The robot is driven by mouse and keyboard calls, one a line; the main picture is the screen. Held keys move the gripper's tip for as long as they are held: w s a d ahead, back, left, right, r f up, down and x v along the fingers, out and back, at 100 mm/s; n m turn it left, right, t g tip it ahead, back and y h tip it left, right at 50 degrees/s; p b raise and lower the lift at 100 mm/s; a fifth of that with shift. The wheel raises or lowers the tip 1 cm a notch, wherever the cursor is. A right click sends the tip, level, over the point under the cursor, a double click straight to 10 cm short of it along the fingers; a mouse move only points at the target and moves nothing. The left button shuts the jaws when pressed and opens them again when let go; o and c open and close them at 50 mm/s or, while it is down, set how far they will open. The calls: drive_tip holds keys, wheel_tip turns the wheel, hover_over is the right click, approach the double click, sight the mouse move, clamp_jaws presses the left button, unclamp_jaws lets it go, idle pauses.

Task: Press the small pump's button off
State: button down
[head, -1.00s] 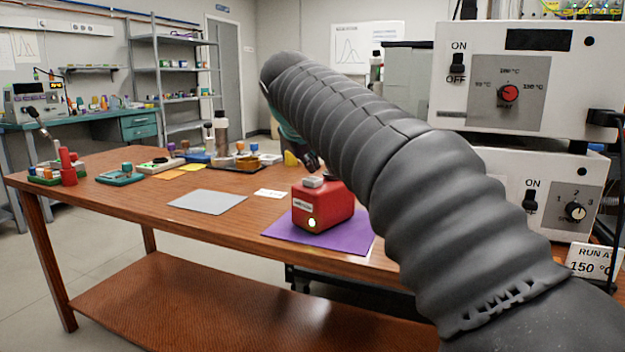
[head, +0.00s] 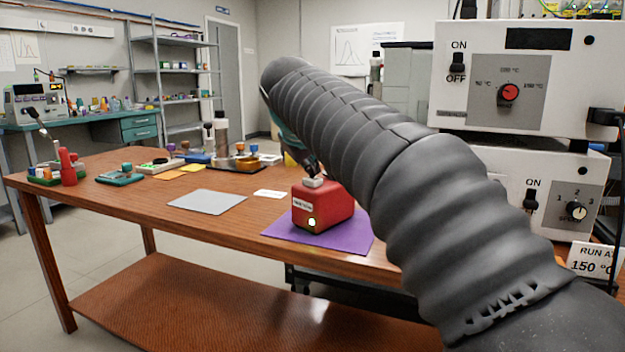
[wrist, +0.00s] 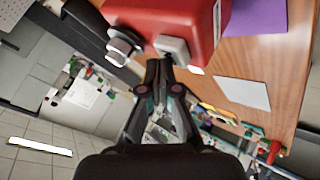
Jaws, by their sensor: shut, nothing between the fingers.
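The small pump is a red box (head: 322,208) standing on a purple mat (head: 295,232) near the table's front edge. A round light on its front face glows yellow-green. A pale grey button (head: 312,182) sits on its top; it also shows in the wrist view (wrist: 174,50). My gripper (head: 318,172) is partly hidden behind my arm, just above the button. In the wrist view, my gripper (wrist: 159,64) is shut and empty, its tips at the button's edge. I cannot tell whether they touch it.
A metal fitting (wrist: 122,48) sticks out of the pump beside the button. A grey mat (head: 207,202) and a white card (head: 269,193) lie to the left. Bottles and small racks stand farther back. White heater units (head: 515,75) stand at the right.

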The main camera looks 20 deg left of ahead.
sight(311, 179)
drive_tip(key=shift+f+b, duration=0.45)
drive_tip(key=shift+f, duration=0.25)
idle(0.6)
drive_tip(key=shift+r, duration=0.1)
drive_tip(key=shift+r+p, duration=1.2)
drive_tip(key=shift+p, duration=0.2)
wheel_tip(311, 179, up, 5)
drive_tip(key=p, duration=0.5)
drive_tip(key=shift+r, duration=0.1)
